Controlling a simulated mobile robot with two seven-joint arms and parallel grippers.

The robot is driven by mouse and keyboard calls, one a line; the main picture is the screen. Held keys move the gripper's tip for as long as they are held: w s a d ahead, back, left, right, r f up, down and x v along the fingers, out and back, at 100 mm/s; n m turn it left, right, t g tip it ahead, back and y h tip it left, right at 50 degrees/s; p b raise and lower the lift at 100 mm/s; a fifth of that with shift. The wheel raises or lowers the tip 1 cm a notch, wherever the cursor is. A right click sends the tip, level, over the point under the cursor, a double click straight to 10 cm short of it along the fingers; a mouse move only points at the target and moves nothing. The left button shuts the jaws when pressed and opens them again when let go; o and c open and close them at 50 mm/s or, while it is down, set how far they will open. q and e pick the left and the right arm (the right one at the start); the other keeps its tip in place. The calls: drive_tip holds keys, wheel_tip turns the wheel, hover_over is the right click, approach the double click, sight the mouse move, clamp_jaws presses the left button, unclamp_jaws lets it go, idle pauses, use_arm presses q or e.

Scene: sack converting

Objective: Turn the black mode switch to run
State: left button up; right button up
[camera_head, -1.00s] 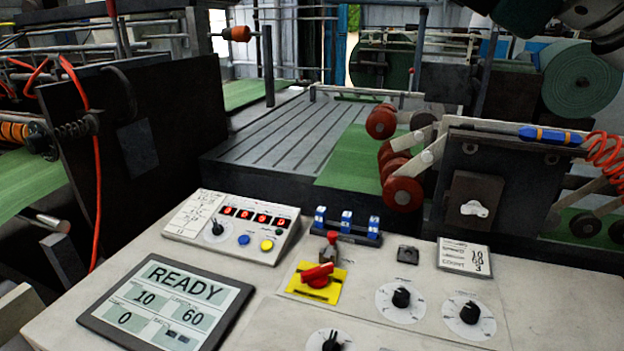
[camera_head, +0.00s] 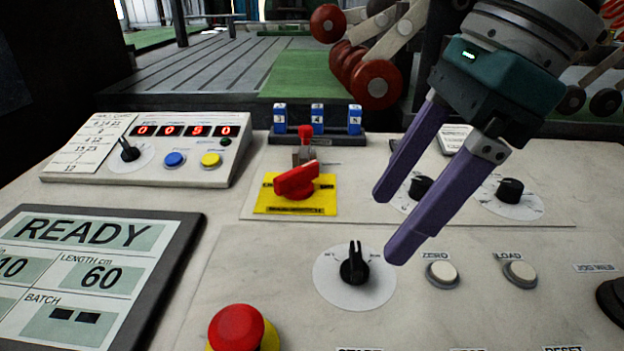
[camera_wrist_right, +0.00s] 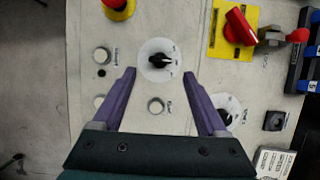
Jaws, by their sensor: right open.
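The black mode switch (camera_head: 354,268) sits on a round white dial on the pale console. Its raised handle points toward the back of the panel; the small dial lettering is too blurred to read surely. My right gripper (camera_head: 388,225) is open and empty, above and to the right of the switch, its two purple fingers angled down toward the panel. In the right wrist view the switch (camera_wrist_right: 160,61) lies just ahead of and between the fingertips (camera_wrist_right: 160,75), with no visible contact. My left gripper is not in view.
A red rotary handle (camera_head: 297,181) on a yellow plate stands behind the switch. A red mushroom button (camera_head: 237,328) is at front left. White buttons (camera_head: 442,274) and two black knobs (camera_head: 510,190) lie to the right. A READY screen (camera_head: 90,270) is at left.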

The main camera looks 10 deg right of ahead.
sight(359, 254)
drive_tip(key=x, duration=0.5)
drive_tip(key=shift+a+f, duration=0.1)
drive_tip(key=shift+a, duration=0.05)
drive_tip(key=shift+c, duration=0.3)
clamp_jaws()
